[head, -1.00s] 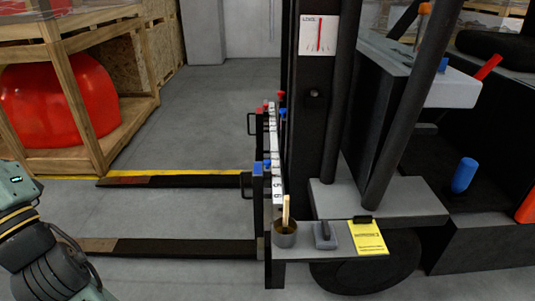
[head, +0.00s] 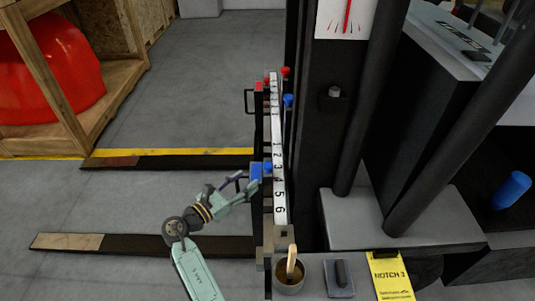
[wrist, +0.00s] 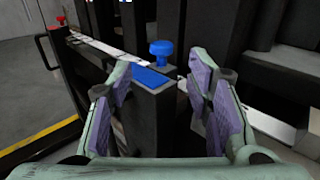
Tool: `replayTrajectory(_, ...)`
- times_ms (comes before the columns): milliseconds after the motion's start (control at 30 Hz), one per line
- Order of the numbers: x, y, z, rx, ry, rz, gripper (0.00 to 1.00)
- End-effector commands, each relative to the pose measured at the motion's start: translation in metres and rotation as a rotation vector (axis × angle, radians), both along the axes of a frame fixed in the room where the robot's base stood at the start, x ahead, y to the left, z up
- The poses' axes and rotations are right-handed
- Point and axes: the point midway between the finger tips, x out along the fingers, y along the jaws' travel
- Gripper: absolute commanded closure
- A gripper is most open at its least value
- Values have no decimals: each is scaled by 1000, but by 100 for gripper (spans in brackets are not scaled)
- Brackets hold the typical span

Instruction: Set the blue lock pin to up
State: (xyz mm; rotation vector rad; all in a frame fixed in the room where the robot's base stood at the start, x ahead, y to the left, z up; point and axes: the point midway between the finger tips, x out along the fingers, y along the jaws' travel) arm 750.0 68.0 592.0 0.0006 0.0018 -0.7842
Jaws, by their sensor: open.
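The blue lock pin (wrist: 161,49) has a mushroom-shaped knob on a short stem. In the wrist view it stands just behind the blue top plate (wrist: 152,77) of the near fork's upright; it also shows in the head view (head: 267,167). I cannot tell whether it is up or down. My gripper (wrist: 160,88) is open and empty, its purple-padded fingers on either side of the blue-topped upright, nearer the camera than the knob. In the head view my gripper (head: 244,180) is at the left of the blue top. Contact with the upright cannot be told.
A numbered strip (head: 280,190) runs along the carriage. A second blue knob (head: 289,100) and a red knob (head: 286,71) stand farther back. Two forks reach left over open floor.

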Motion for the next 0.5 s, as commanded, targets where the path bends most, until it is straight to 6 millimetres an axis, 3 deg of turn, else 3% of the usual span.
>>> replayTrajectory(167,13,-16,1,-6,3,-7,54)
replayTrajectory(500,58,-60,1,-1,1,-4,54)
